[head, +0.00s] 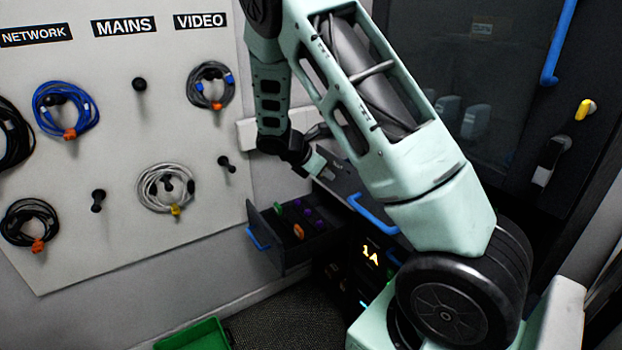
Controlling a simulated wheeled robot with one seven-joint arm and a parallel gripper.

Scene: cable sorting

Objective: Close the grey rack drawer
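A dark grey drawer (292,259) stands pulled out of the low rack, in the middle of the head view. Its blue handle (257,239) is on its left-hand front. Small green, orange and purple pieces lie inside it. My gripper (326,172) is above and behind the open drawer, close to a grey panel (345,182) with another blue handle (372,214). I cannot tell whether it touches that panel. My gripper is small and partly hidden, so its finger opening is unclear. My arm hides part of the rack on the right.
A pale board (125,225) with coiled cables on pegs stands at the left. A green bin (193,336) is on the floor at the bottom. A lit "1A" label (371,252) shows below the grey panel. A dark cabinet door (500,80) stands behind my arm.

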